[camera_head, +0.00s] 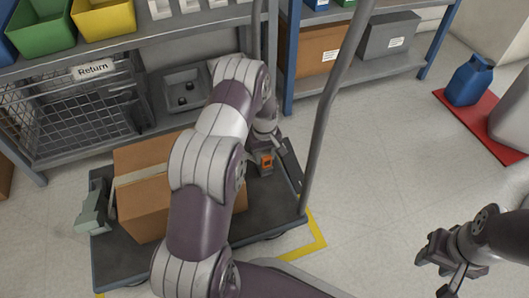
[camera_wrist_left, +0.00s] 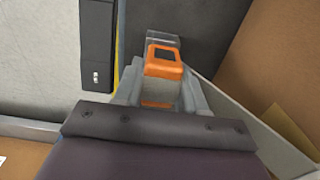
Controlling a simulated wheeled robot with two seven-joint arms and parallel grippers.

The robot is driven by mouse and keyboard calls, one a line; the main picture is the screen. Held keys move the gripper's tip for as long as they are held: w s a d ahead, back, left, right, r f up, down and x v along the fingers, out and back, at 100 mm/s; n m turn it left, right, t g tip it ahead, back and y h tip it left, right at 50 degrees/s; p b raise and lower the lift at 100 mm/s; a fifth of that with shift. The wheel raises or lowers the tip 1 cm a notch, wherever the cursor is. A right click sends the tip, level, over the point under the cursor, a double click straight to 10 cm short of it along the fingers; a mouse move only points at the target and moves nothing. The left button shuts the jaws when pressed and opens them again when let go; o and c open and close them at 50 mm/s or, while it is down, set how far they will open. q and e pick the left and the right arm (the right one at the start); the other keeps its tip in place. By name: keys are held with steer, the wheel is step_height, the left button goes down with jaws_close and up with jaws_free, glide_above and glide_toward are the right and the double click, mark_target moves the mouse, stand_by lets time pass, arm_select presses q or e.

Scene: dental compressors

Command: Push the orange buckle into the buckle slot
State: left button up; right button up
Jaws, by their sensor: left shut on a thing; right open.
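The orange buckle (camera_head: 266,162) is at my left gripper (camera_head: 264,166), over the right part of the dark cart platform. In the left wrist view the buckle (camera_wrist_left: 165,62) sits between the fingers of my left gripper (camera_wrist_left: 160,88), which is shut on it. A grey tab shows just beyond the buckle there. A black bar (camera_wrist_left: 97,45) lies to its left, apart from it; I cannot tell whether this holds the buckle slot. My right gripper (camera_head: 437,272) is open and empty over the floor at the lower right.
A cardboard box (camera_head: 140,190) stands on the cart platform (camera_head: 262,222), partly hidden by my left arm. A grey-green device (camera_head: 92,210) is at the cart's left edge. A metal post (camera_head: 328,120) rises at the right. Shelving with bins (camera_head: 105,18) stands behind.

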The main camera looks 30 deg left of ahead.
arm_select(q)
steer(key=o, duration=1.2)
step_height(320, 180, up, 13)
steer(key=p, duration=0.8)
steer(key=shift+f, duration=0.1)
